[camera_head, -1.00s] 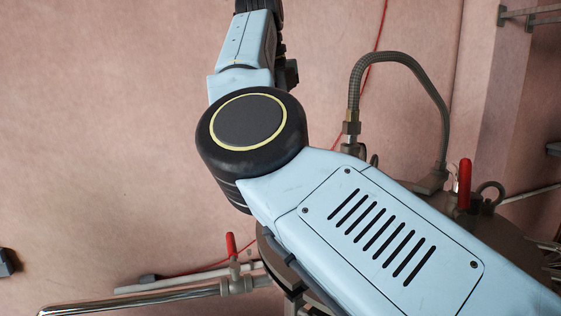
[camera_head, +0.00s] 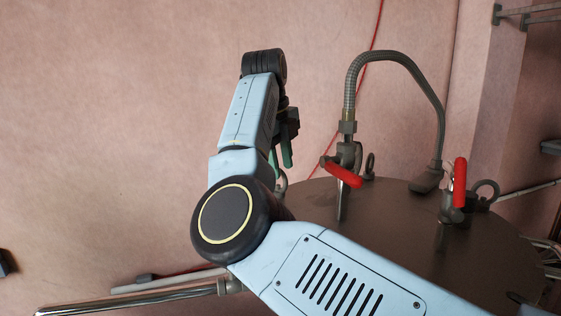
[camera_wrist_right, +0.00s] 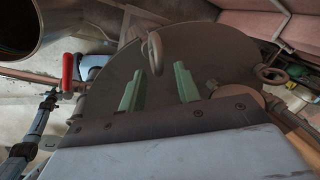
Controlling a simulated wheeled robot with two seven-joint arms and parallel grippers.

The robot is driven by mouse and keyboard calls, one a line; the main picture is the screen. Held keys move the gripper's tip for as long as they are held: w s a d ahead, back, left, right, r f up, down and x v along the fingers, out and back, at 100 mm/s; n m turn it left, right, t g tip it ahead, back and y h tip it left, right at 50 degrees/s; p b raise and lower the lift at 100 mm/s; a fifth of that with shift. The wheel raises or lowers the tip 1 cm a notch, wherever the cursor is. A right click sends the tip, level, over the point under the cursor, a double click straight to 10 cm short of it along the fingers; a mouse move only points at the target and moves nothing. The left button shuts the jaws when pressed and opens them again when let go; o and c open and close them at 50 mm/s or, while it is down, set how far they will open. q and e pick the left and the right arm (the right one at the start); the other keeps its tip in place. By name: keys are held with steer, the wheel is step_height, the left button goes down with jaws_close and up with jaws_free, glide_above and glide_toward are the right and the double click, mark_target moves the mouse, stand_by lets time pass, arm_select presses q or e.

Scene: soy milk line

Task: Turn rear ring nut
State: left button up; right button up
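Several metal ring nuts stand on a round brown tank lid (camera_head: 400,230). One ring (camera_head: 282,181) shows partly, just below my right gripper (camera_head: 281,157) in the head view. Another ring (camera_head: 369,164) is behind the middle red valve, and a third ring (camera_head: 486,192) is at the right. I cannot tell for sure which is the rear one. In the right wrist view my right gripper (camera_wrist_right: 159,72) has its two green fingers apart and empty. A ring (camera_wrist_right: 153,53) stands just beyond the fingertips, near the left finger. Another ring (camera_wrist_right: 271,71) is at the right.
A red-handled valve (camera_head: 342,173) with a grey flexible hose (camera_head: 400,58) rises from the lid close to the right gripper. A second red handle (camera_head: 459,182) stands at the right. A metal pipe (camera_head: 130,304) runs at lower left. The pink wall side is open.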

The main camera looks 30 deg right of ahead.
jaws_close()
stand_by(0.4)
steer(key=n+b, duration=0.2)
steer(key=n, duration=0.1)
steer(key=n+t+b, duration=0.1)
steer(key=shift+d+f+n+y, duration=0.15)
steer(key=shift+d+n+y, duration=0.15)
steer(key=n+b, duration=0.1)
steer(key=n, duration=0.1)
steer(key=n+b, duration=0.1)
steer(key=n+y+b, duration=0.1)
steer(key=n, duration=0.1)
steer(key=shift+w+d+n+t, duration=0.15)
steer(key=shift+d+n+t, duration=0.15)
steer(key=n+b, duration=0.1)
steer(key=n, duration=0.2)
steer(key=n+y+b, duration=0.1)
steer(key=shift+w+d+f+n+b, duration=0.1)
steer(key=shift+w+d+n+b, duration=0.1)
steer(key=shift+w+n+b, duration=0.1)
steer(key=shift+w+n+y+b, duration=0.1)
steer(key=shift+n+y+b, duration=0.25)
steer(key=shift+n, duration=0.85)
steer(key=shift+w+d+n+y, duration=0.1)
steer(key=shift+n+y, duration=0.1)
steer(key=shift+n, duration=0.5)
steer(key=shift+w+n+y, duration=0.1)
steer(key=shift+n+y, duration=0.05)
steer(key=shift+n, duration=0.55)
